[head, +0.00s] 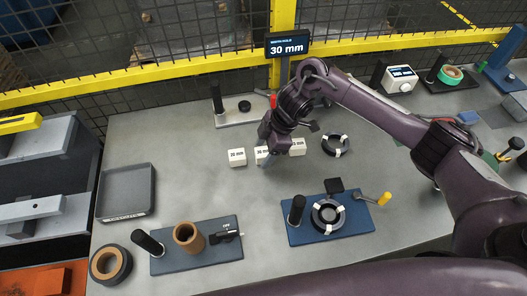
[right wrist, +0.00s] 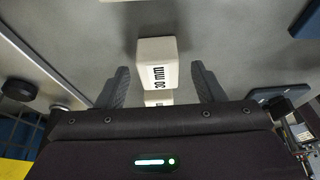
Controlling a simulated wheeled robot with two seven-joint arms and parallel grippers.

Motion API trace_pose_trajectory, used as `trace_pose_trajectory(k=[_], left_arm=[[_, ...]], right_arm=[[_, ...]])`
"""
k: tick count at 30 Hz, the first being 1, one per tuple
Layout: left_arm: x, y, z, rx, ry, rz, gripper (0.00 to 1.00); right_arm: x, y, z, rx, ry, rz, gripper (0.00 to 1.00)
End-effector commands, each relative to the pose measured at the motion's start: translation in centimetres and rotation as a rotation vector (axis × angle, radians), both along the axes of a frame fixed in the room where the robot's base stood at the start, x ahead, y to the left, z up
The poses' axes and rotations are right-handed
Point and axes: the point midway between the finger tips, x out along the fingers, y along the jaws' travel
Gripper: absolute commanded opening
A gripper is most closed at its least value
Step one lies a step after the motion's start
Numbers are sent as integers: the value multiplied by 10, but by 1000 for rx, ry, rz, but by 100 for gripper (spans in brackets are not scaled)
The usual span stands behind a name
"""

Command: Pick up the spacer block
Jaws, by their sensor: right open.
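Three white spacer blocks stand in a row on the steel table in the head view: the left block (head: 237,157), the middle block (head: 261,153) and the right block (head: 297,146). My right gripper (head: 269,153) is over the middle one and partly hides it. In the right wrist view the block marked 30 mm (right wrist: 157,65) lies in line with the gap between the two open fingers of the gripper (right wrist: 160,83). The fingers stand apart on either side, with visible gaps. My left gripper is not in view.
A display (head: 288,46) reads 30 mm behind the row. A black ring with white marks (head: 335,146) lies right of the blocks. A blue plate (head: 300,234) with a ring and posts is in front. A grey tray (head: 127,190) is at left. Table between is clear.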

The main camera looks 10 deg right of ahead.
Motion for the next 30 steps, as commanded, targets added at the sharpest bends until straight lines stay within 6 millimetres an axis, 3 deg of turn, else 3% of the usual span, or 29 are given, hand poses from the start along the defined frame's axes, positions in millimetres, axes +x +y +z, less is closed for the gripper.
trace_pose_trajectory(k=[10, 21, 30], left_arm=[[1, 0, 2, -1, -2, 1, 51], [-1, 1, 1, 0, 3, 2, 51], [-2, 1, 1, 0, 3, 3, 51]], right_arm=[[0, 3, -10, 0, 0, 0, 60], [0, 3, -10, 0, -1, 1, 13], [0, 3, -7, 0, -3, 1, 13]])
